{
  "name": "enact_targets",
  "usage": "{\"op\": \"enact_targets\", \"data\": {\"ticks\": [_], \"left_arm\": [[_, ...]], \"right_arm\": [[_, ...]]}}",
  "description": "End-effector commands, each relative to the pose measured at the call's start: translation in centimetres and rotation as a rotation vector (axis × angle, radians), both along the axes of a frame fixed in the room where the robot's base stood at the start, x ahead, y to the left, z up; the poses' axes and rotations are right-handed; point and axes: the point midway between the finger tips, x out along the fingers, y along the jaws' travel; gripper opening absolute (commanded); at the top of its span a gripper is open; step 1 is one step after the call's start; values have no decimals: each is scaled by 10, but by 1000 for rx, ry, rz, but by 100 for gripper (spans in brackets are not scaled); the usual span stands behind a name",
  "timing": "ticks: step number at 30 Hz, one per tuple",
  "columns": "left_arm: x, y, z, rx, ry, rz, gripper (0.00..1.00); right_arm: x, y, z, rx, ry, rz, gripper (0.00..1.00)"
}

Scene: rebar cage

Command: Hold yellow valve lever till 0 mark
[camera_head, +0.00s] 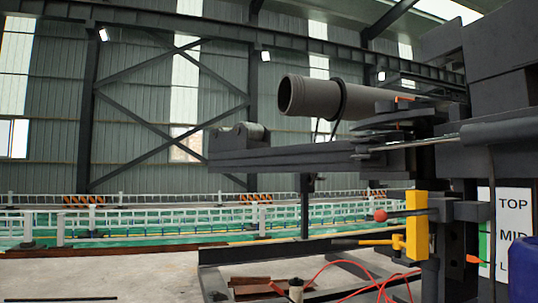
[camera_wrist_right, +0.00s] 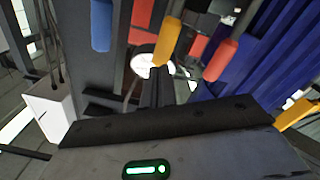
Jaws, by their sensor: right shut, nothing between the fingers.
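In the right wrist view, a yellow lever handle (camera_wrist_right: 172,38) hangs between a red handle (camera_wrist_right: 222,60) on the right and a blue handle (camera_wrist_right: 100,25) on the left. My right gripper (camera_wrist_right: 159,74) is shut and empty, its dark fingertips just below the yellow handle's lower end. I cannot tell whether they touch. A round white dial (camera_wrist_right: 144,64) sits behind, partly hidden; no 0 mark is readable. My left gripper is in neither view. The head view shows none of these handles clearly.
In the head view, a yellow block (camera_head: 417,225) and a red ball (camera_head: 380,215) stand at right, near a TOP/MID sign (camera_head: 515,215) and a blue drum (camera_head: 524,270). A large pipe (camera_head: 320,97) lies above. In the wrist view, a blue corrugated wall (camera_wrist_right: 265,70) borders the right.

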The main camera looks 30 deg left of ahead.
Motion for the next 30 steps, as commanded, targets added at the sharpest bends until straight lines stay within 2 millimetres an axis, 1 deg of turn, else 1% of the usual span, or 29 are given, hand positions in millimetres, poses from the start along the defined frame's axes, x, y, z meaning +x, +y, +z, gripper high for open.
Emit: {"op": "enact_targets", "data": {"ticks": [8, 13, 19, 26, 30], "left_arm": [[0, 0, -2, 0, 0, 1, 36], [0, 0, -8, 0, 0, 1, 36], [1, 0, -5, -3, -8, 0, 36], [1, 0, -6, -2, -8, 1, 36], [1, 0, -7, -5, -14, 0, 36]], "right_arm": [[1, -1, -1, 0, 0, 0, 0], [8, -6, -1, 0, 0, -1, 0], [11, -9, 0, 0, 0, 1, 0], [12, -9, -1, 0, 0, 0, 0], [17, -13, -1, 0, -2, 0, 0]]}}
